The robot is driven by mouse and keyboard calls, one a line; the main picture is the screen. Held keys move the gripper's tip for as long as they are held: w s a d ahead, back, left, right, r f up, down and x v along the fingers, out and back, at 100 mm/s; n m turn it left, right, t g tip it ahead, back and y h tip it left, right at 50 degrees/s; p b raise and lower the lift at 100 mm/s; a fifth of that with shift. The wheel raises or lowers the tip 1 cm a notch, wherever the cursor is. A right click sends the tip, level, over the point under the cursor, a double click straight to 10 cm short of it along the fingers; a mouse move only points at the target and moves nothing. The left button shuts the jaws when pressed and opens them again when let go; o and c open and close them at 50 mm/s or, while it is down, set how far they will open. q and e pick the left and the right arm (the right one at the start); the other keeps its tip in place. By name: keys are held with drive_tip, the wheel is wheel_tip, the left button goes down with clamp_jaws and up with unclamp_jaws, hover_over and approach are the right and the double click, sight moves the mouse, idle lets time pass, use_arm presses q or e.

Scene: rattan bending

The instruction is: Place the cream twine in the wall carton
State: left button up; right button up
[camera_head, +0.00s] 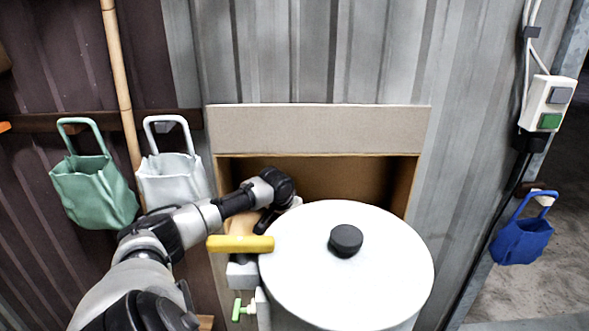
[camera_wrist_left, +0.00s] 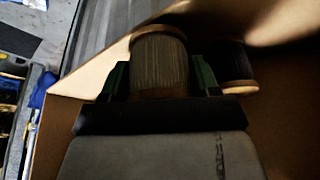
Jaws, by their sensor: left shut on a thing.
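The wall carton (camera_head: 318,130) is an open brown cardboard box against the metal wall, its front flap raised. My left arm reaches into its opening from the left. In the left wrist view, my left gripper (camera_wrist_left: 160,82) is shut on a spool of twine (camera_wrist_left: 160,62), which looks dull tan-grey in the shade, with wooden ends. Cardboard walls surround it in that view. In the head view the fingers and the held spool are hidden or too dark to make out. My right gripper is not in view.
A second, darker spool (camera_wrist_left: 237,70) is right of the held one. A white round lid (camera_head: 310,255) with a black knob stands before the carton, beside a yellow handle (camera_head: 240,243). Green (camera_head: 95,185), white (camera_head: 170,180) and blue (camera_head: 522,240) bags hang on the walls.

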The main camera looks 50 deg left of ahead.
use_arm(q)
drive_tip(key=w, duration=0.1)
drive_tip(key=w+a, duration=0.1)
drive_tip(key=w, duration=0.1)
drive_tip(key=shift+r+p, duration=0.1)
drive_tip(key=shift+p, duration=0.25)
drive_tip(key=shift+f+p, duration=0.3)
drive_tip(key=shift+f, duration=0.55)
drive_tip(key=shift+s+f, duration=0.1)
drive_tip(key=o, duration=0.7)
drive_tip(key=shift+c, duration=0.2)
